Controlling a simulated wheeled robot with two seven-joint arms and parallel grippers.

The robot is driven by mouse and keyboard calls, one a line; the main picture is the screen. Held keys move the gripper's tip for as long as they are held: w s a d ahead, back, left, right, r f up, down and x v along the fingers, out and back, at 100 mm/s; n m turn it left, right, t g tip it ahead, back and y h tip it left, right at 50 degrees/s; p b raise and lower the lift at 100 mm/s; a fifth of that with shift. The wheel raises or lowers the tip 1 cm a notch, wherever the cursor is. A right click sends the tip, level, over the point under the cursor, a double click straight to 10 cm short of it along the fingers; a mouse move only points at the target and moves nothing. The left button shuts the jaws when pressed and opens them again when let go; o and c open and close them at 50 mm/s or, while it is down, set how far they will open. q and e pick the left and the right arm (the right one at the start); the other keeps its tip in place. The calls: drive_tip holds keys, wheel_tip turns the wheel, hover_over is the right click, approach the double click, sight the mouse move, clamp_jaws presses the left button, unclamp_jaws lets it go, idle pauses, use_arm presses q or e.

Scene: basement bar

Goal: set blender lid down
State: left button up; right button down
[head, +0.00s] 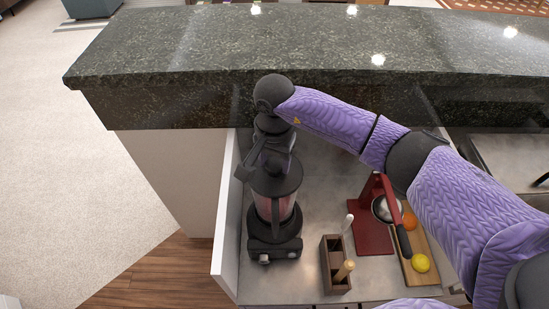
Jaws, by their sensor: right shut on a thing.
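The blender (273,243) stands upright on the grey lower counter, with a dark base and a clear jar holding something reddish. The dark blender lid (276,182) shows directly over the jar. I cannot tell from this angle whether it rests on the rim or is just above it. My right gripper (264,163) reaches down from above and is shut on the lid at its top; its dark fingers blend with the lid. My left gripper is not in view.
To the right are a brown wooden holder (335,267) with utensils, a red citrus press (371,222), and a cutting board (420,247) with an orange fruit (409,220) and a lemon (421,263). The raised dark stone bar (180,55) lies behind. Some counter is clear before the press.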

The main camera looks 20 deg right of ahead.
drive_tip(key=shift+c, duration=0.2)
unclamp_jaws()
